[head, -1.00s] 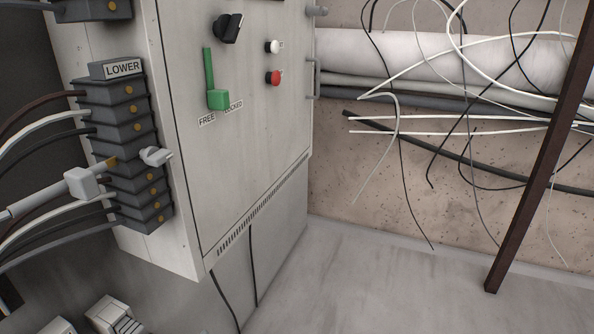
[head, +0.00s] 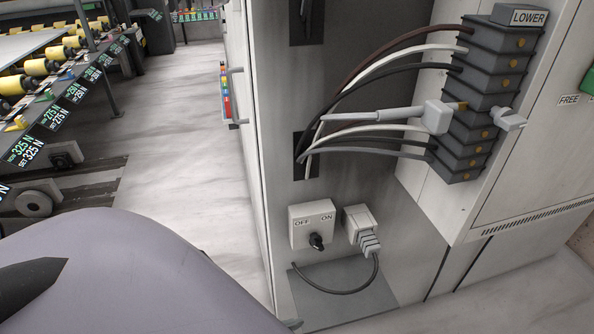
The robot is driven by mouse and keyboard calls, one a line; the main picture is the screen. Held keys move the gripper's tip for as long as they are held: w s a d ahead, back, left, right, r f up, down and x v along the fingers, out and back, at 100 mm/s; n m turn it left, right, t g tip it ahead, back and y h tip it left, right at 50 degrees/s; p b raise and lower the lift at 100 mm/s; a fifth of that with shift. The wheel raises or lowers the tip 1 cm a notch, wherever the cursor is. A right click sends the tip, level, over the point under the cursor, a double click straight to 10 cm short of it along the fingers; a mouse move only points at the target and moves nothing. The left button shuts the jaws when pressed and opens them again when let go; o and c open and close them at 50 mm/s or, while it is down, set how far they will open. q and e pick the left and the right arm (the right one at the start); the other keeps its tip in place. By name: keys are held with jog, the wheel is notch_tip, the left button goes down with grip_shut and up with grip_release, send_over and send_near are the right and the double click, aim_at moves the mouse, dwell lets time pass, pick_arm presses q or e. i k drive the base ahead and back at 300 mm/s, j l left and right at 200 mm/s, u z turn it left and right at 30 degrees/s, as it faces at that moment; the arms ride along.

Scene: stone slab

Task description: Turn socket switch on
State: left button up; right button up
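The socket switch (head: 311,226) is a pale box low on the grey panel, marked OFF at its left and ON at its right. Its black knob (head: 316,241) sits below the labels; I cannot tell clearly which label it points to. Right beside it is a pale socket (head: 358,220) with a grey plug (head: 370,243) in it, and a dark cable loops from the plug below the switch. A large smooth grey-purple part of mine fills the lower left. Neither gripper can be made out, and nothing is seen touching the switch.
Above right, a dark terminal block (head: 478,105) labelled LOWER has several cables and a pale rod (head: 380,115) running across the panel. A white cabinet (head: 540,110) stands at the right. Open floor (head: 180,170) lies left of the panel, with a roller conveyor beyond.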

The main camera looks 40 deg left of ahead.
aim_at(314, 240)
jog(key=j+u, duration=0.15)
jog(key=u, duration=0.3)
jog(key=j+u, duration=0.2)
jog(key=u, duration=0.25)
